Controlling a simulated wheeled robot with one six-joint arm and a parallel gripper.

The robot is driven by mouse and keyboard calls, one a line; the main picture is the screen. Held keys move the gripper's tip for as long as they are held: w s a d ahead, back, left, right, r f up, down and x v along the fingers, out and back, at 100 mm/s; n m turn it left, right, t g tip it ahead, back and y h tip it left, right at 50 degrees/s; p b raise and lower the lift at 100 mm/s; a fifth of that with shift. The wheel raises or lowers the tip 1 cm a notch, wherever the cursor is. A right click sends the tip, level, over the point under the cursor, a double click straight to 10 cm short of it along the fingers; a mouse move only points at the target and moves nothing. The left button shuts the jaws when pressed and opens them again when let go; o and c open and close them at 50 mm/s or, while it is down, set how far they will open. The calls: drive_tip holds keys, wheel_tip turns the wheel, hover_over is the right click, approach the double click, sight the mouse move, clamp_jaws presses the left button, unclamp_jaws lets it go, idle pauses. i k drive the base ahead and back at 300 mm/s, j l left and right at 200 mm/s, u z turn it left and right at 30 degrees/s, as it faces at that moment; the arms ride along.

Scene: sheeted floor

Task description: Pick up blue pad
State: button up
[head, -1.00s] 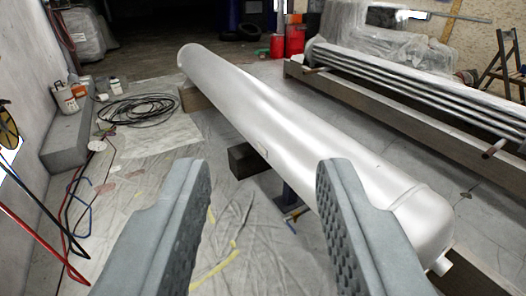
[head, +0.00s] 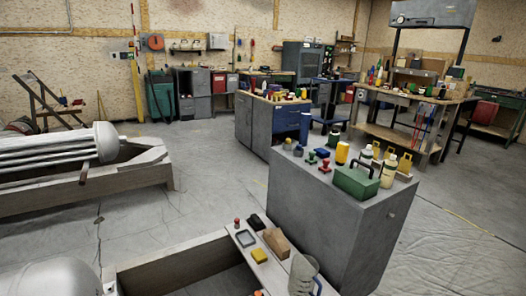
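A small flat blue block (head: 322,153), which could be the blue pad, lies on top of the grey cabinet (head: 335,215) at centre right. It sits among red and green stamp-like pieces, left of a yellow bottle (head: 342,153). A flat pad with a dark rim and pale grey-blue top (head: 245,238) lies on the ledge in front, left of the cabinet; I cannot tell if it counts as blue. My gripper does not show in the present view.
A green box (head: 356,182) and several bottles crowd the cabinet top. The ledge also holds a yellow block (head: 259,255) and a brown block (head: 276,243). The floor (head: 180,215) between is clear.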

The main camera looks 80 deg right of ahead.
sight(321, 153)
drive_tip(key=z, duration=2.8)
drive_tip(key=i+l+u, duration=0.15)
drive_tip(key=l+u, duration=0.15)
drive_tip(key=l, duration=0.8)
drive_tip(key=l+u, duration=0.3)
drive_tip(key=l, duration=0.8)
drive_tip(key=i+l+u, duration=0.2)
drive_tip(key=l, duration=0.15)
drive_tip(key=i+l+u, duration=0.15)
drive_tip(key=l, duration=0.2)
drive_tip(key=i+l+u, duration=0.2)
drive_tip(key=l, duration=0.2)
drive_tip(key=i+l+u, duration=0.15)
drive_tip(key=l, duration=0.25)
drive_tip(key=i+l+u, duration=0.25)
drive_tip(key=i+l, duration=0.3)
drive_tip(key=i, duration=0.15)
